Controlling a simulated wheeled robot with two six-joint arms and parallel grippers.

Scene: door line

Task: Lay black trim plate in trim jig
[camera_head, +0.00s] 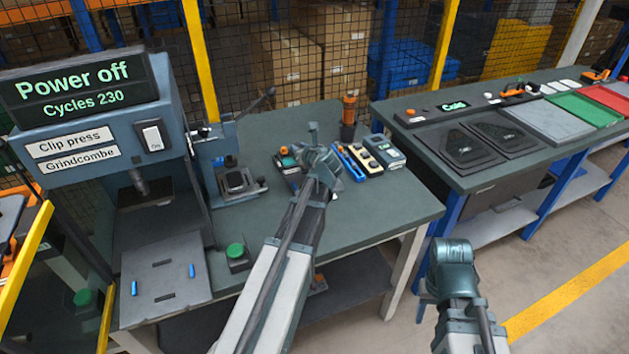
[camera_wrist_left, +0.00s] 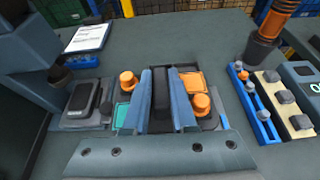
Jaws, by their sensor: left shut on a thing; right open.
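My left gripper (camera_head: 318,150) is over the table; in the left wrist view (camera_wrist_left: 162,98) its two blue-grey fingers are shut on a narrow black piece, which I take to be the black trim plate (camera_wrist_left: 161,92). Directly below or behind the fingers is a dark fixture with orange knobs, a green square and an orange square, likely the trim jig (camera_wrist_left: 201,104); it also shows in the head view (camera_head: 287,161), partly hidden by my left arm. I cannot tell whether the plate touches the jig. My right gripper (camera_head: 452,254) is at lower right, away from the table, and holds nothing visible.
A clip press (camera_head: 93,130) reading "Power off" stands at left. A fixture with a black pad (camera_wrist_left: 83,98) sits left of the jig. Right of it are a blue tray (camera_wrist_left: 252,108), a beige strip (camera_wrist_left: 283,105) and an orange-topped post (camera_wrist_left: 272,25).

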